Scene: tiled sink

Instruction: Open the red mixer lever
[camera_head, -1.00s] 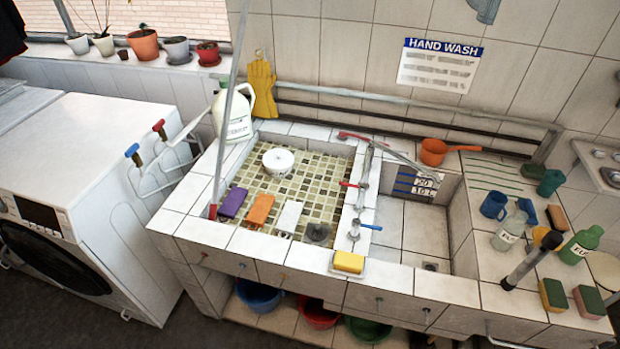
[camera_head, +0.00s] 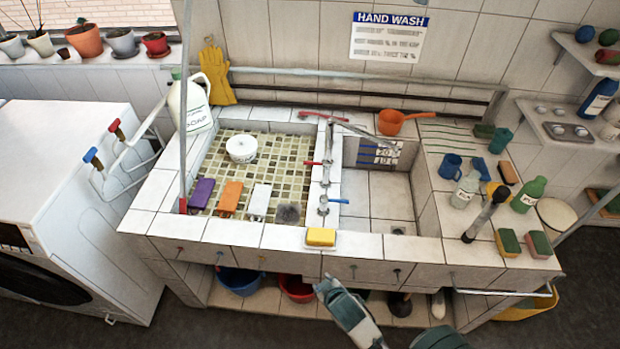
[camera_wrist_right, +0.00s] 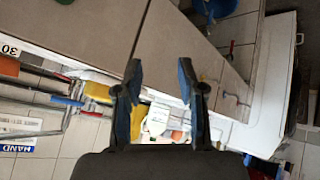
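The red mixer lever (camera_head: 311,163) is on the metal tap pipework between the two basins of the tiled sink, behind the blue lever (camera_head: 340,201). It sticks out to the left. My right gripper (camera_head: 327,284) is low at the sink's front edge, well short of the lever and touching nothing I can make out. In the right wrist view my right gripper (camera_wrist_right: 160,78) has its two dark fingers spread apart with nothing between them. The blue lever also shows there (camera_wrist_right: 66,101), at the left. My left gripper is out of view.
A yellow sponge (camera_head: 321,236) lies on the front ledge. A thin pole (camera_head: 186,120) rises at the sink's left. An orange ladle (camera_head: 391,121) sits behind the right basin. Bottles and sponges crowd the right counter.

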